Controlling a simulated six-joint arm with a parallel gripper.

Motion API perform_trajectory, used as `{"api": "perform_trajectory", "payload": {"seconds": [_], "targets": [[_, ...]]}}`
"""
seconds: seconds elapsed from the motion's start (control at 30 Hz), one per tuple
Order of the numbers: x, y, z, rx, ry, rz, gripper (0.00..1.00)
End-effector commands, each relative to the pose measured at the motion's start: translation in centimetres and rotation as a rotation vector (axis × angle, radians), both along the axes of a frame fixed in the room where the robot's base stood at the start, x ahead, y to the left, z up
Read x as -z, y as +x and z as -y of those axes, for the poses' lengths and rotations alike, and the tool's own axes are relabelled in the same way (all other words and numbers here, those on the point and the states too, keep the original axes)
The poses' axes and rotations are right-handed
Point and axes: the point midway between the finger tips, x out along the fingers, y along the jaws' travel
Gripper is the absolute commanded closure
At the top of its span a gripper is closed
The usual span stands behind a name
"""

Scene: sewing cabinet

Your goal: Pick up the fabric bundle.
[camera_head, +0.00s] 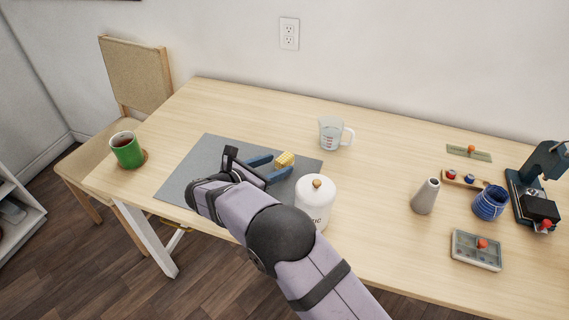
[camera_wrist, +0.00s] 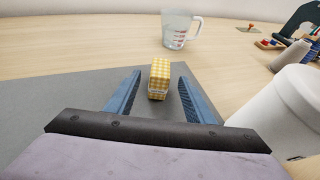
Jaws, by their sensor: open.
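The fabric bundle (camera_head: 285,159) is a small yellow-and-white checked block on the grey mat (camera_head: 205,150), near the mat's right edge. In the wrist view the bundle (camera_wrist: 159,78) shows between the blue fingers, toward their tips, with a gap on each side. My gripper (camera_head: 266,166) is open and low over the mat, its fingers pointing right toward the bundle. The wrist view shows both fingers of my gripper (camera_wrist: 160,88) apart and nothing held. The bundle's lower near end is close to the fingers' span; I cannot tell its exact depth between them.
A white lidded canister (camera_head: 314,197) stands close to the right of my gripper. A clear measuring cup (camera_head: 331,132) stands behind the bundle. A green mug (camera_head: 127,149) is at far left. The table's back middle is clear.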

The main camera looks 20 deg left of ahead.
Motion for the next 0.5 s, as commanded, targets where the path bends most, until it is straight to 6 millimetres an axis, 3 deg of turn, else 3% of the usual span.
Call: {"api": "perform_trajectory", "payload": {"seconds": [0.3,0.5], "targets": [[1.1,3.5,1.3,0.003,-0.001,-0.001,0.52],[1.4,4.2,1.5,0.000,0.000,0.000,0.52]]}}
